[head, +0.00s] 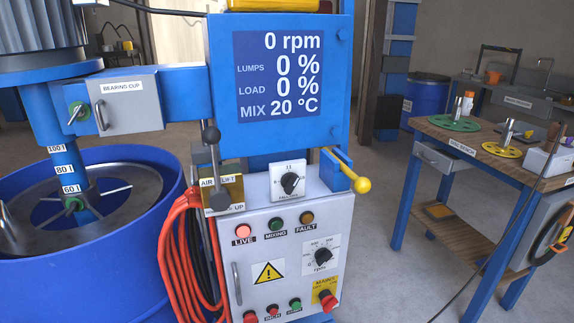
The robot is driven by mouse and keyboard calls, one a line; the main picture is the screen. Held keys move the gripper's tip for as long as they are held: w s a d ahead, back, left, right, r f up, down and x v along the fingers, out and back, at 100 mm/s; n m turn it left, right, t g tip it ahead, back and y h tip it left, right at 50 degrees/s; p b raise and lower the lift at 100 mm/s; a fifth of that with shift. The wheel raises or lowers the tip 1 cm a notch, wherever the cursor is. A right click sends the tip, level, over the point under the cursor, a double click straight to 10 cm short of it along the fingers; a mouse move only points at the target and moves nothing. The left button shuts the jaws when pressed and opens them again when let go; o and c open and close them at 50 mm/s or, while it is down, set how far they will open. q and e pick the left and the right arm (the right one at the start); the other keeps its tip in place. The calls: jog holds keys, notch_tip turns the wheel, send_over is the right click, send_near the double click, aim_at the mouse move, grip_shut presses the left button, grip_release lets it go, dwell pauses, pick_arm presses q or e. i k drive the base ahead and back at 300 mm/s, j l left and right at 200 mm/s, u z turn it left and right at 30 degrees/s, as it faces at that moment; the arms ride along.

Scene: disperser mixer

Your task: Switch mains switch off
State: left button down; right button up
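The mains switch (328,300) is a red rotary handle on a yellow plate (324,283), low at the right of the grey control panel (258,250). The plate's lettering is small, and I cannot tell surely which position the handle points to. Above it are a red LIVE lamp (243,231), a green MIXING lamp (275,224) and an amber FAULT lamp (306,218). The LIVE lamp looks bright. The blue display (277,73) reads 0 rpm, lumps 0 %, load 0 %, mix 20 °C. Neither of my grippers is in view.
A rpm dial (323,256) sits just above the mains switch. A yellow-knobbed lever (361,185) sticks out at the upper right. Orange cable (182,255) hangs left of the panel, beside a blue vat (120,270). A wooden workbench (470,150) stands right, with open floor between.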

aim_at(329, 303)
jog(key=k, duration=1.1)
